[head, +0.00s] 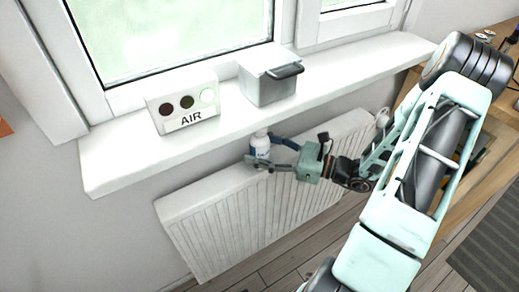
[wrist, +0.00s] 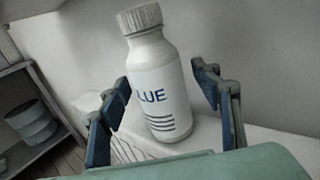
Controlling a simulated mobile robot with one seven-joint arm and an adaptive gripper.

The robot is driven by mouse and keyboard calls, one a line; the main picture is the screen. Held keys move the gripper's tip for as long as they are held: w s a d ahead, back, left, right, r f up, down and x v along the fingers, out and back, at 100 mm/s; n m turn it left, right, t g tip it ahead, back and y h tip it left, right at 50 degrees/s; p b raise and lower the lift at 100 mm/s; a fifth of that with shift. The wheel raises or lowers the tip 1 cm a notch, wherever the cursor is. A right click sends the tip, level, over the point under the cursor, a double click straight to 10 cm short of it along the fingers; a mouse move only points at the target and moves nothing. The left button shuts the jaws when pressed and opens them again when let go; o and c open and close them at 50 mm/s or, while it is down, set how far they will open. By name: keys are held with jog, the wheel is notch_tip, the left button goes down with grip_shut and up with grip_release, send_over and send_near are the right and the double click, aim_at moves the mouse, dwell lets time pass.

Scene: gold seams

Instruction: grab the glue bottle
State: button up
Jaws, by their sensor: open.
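The glue bottle (wrist: 160,85) is white with a ribbed cap and dark lettering, of which "LUE" shows in the wrist view. In the head view the bottle (head: 260,146) stands upright on top of the white radiator, below the window sill. My gripper (wrist: 160,100) is open, with one finger to the left of the bottle and one to the right. In the head view my gripper (head: 263,152) reaches in from the right, its fingers around the bottle. I cannot tell whether either finger touches it.
The radiator (head: 240,215) stands against the wall under the white sill (head: 125,165). On the sill are an AIR box (head: 185,104) and a grey-white lidded box (head: 268,80). A wooden desk (head: 490,165) is at the right. The wrist view shows a shelf with a round container (wrist: 32,122) at left.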

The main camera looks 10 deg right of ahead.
jog(key=shift+a, duration=0.1)
jog(key=shift+c, duration=0.3)
jog(key=c, duration=1.4)
jog(key=shift+r, duration=0.1)
